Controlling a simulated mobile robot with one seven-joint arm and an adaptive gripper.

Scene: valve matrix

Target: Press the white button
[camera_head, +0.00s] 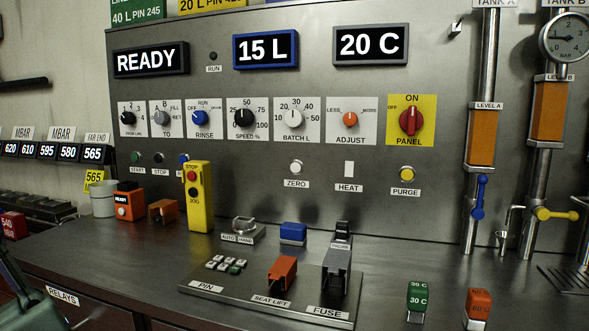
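A round white button (296,166) sits on the grey wall panel (250,200), above a label reading ZERO. It is in the row below the knobs, and nothing covers it. I cannot see my gripper in the head view.
A yellow STOP/JOG box (198,196) stands upright left of the white button. On the counter (130,265) are a blue block (293,233), a plate with an orange SEAT LIFT part (282,273) and a grey FUSE part (337,272). Pipes (480,110) stand at right.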

